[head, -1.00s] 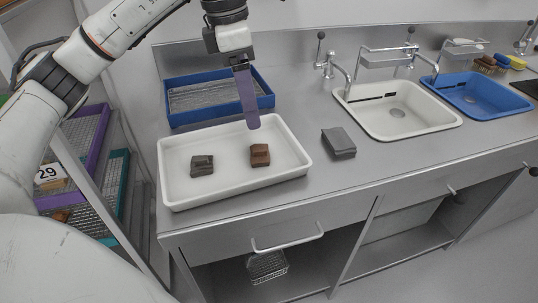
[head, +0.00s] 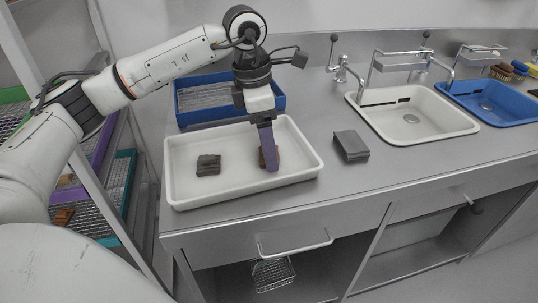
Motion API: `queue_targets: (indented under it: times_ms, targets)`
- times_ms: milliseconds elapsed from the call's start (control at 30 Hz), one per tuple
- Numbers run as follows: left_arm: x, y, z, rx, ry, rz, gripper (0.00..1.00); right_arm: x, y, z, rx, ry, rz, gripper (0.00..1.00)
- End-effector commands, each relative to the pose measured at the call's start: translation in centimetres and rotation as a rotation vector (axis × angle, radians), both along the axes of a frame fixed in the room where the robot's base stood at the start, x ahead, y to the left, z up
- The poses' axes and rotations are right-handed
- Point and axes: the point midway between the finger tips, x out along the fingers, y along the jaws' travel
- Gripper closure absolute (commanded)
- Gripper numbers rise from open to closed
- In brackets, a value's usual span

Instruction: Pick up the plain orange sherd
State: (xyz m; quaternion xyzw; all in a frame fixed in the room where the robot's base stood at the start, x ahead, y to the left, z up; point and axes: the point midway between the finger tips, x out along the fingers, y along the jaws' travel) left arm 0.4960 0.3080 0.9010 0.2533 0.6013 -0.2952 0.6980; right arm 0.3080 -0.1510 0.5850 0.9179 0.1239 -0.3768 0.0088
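The plain orange sherd (head: 262,160) looks brownish-orange and lies in the right half of the white tray (head: 184,199). It is partly hidden behind the purple fingers of my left gripper (head: 270,166). The gripper points down into the tray, with its fingertips at the sherd. I cannot tell whether the fingers are open or shut on it. A dark brown sherd (head: 208,165) lies in the left half of the tray, apart from the gripper. My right gripper is not in view.
A blue tray with a mesh bottom (head: 195,97) stands behind the white tray. A grey block (head: 351,146) lies on the steel counter to the right. A white sink (head: 440,130) and a blue sink (head: 500,112) lie further right. Shelves with coloured trays stand at the left.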

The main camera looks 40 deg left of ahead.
Motion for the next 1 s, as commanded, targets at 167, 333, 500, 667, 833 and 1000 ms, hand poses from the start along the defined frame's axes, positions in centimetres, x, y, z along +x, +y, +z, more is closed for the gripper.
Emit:
queue_targets:
  times_ms: [167, 333, 500, 667, 833, 1000]
  targets:
    - [0.1, -0.1, -0.8, 0.001, -0.001, 0.0, 0.27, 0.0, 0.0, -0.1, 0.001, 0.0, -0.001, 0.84]
    - [0.1, -0.1, -0.8, 0.0, -0.001, 0.0, 0.3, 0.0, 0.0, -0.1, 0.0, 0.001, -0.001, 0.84]
    - [0.1, -0.1, -0.7, 0.0, -0.001, 0.0, 0.59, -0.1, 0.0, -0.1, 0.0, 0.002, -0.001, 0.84]
    - [0.1, -0.1, -0.7, 0.0, -0.001, 0.0, 0.73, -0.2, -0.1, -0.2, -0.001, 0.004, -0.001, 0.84]
    - [0.1, -0.1, -0.5, 0.0, -0.003, 0.0, 0.73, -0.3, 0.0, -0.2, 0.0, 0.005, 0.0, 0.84]
    - [0.2, -0.1, 1.7, -0.001, -0.005, -0.001, 0.73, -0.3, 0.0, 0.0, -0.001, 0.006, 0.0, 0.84]
